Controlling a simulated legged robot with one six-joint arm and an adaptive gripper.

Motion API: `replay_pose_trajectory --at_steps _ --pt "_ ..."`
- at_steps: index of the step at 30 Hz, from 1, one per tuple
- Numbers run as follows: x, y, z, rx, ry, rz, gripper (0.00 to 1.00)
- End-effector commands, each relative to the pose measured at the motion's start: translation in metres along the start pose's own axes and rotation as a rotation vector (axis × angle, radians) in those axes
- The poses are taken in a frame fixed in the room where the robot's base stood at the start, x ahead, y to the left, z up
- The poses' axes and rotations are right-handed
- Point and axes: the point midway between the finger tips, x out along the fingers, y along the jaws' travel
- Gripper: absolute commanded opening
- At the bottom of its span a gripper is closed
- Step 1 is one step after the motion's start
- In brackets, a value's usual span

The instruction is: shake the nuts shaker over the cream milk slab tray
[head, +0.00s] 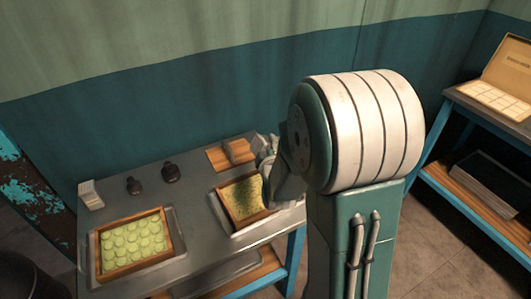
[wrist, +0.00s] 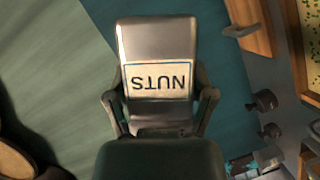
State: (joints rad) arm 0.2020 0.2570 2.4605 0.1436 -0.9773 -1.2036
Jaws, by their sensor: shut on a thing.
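The nuts shaker (wrist: 157,47) is a metal container with a white label reading NUTS, upside down in the wrist view. My gripper (wrist: 160,102) is shut on it, one finger at each side. In the head view my gripper (head: 270,160) is at the far right edge of the cream milk slab tray (head: 223,206); the shaker cannot be clearly told apart there. The tray has a wooden frame around a pale yellow slab (head: 240,198) with dark green bits scattered over it. My arm hides the area right of the tray. A corner of the tray's slab shows in the wrist view (wrist: 315,40).
A wooden-framed tray (head: 170,239) of round green pieces sits at the table's left. Two dark shakers (head: 170,173) and a small white box (head: 90,194) stand behind it. A wooden board (head: 218,157) lies behind the slab tray. A side table (head: 460,101) with an open box stands right.

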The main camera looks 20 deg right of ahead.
Motion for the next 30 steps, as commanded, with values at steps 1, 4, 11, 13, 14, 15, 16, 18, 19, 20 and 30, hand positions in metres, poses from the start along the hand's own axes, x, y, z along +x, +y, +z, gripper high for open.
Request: replay_pose_trajectory --at_steps 1,4,11,13,14,15,16,18,19,20,30 --pt "0.0 0.005 -0.002 0.045 0.002 -0.014 0.15" --pt "-0.001 0.01 -0.002 0.137 0.002 -0.053 0.15" --pt "0.0 0.021 -0.001 0.321 0.002 -0.132 0.15" --pt "0.0 0.024 0.0 0.372 0.001 -0.153 0.15" --pt "0.0 0.025 0.0 0.392 0.001 -0.161 0.15" --pt "0.0 0.026 0.0 0.417 0.001 -0.173 0.15" --pt "0.0 0.027 0.0 0.437 0.002 -0.18 0.15" --pt "0.0 0.03 -0.001 0.48 0.002 -0.199 0.15" --pt "0.0 0.031 -0.001 0.499 0.001 -0.206 0.15" --pt "0.0 0.031 -0.001 0.515 0.001 -0.214 0.15" --pt "0.0 0.042 -0.002 0.697 0.002 -0.291 0.15"
